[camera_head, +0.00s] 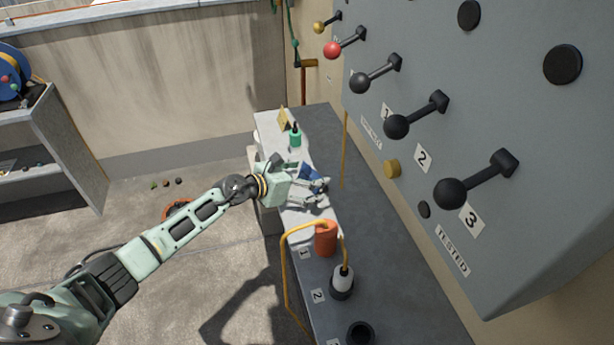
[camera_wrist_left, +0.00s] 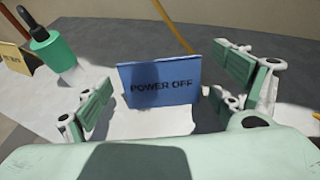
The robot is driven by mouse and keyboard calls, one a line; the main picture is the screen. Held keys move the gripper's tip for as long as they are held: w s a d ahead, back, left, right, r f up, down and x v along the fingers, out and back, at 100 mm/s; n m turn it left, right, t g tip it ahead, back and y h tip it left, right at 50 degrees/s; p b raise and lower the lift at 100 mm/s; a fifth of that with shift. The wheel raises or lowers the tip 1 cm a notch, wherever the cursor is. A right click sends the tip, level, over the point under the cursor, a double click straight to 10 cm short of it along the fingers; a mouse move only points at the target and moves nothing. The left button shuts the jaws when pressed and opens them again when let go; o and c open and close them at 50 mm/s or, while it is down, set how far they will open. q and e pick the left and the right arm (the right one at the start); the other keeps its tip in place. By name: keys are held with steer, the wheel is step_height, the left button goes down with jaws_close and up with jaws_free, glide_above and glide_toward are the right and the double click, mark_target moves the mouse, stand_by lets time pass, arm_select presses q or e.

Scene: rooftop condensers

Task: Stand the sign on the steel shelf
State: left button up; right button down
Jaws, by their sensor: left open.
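A blue sign (camera_wrist_left: 160,84) reading "POWER OFF" stands on a pale surface in the left wrist view. It also shows in the head view (camera_head: 308,171), partly hidden by my gripper. My left gripper (camera_head: 318,190) is open, with one finger on each side of the sign. I see gaps between the fingers and the sign's edges. A yellow sign (camera_head: 284,120) stands farther back on the same counter, and its edge shows in the left wrist view (camera_wrist_left: 13,57). A grey shelf unit (camera_head: 74,150) stands at the far left. My right gripper is not in view.
A grey panel (camera_head: 470,100) with levers overhangs the right. Floor between shelf and counter is mostly clear.

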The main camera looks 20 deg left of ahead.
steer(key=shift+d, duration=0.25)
arm_select(q)
steer(key=shift+r, duration=0.2)
steer(key=shift+s+a, duration=0.25)
steer(key=v, duration=1)
steer(key=shift+f, duration=0.1)
steer(key=shift+s+a+r+b, duration=0.2)
steer(key=shift+s+r+b, duration=0.1)
steer(key=shift+s+r, duration=0.2)
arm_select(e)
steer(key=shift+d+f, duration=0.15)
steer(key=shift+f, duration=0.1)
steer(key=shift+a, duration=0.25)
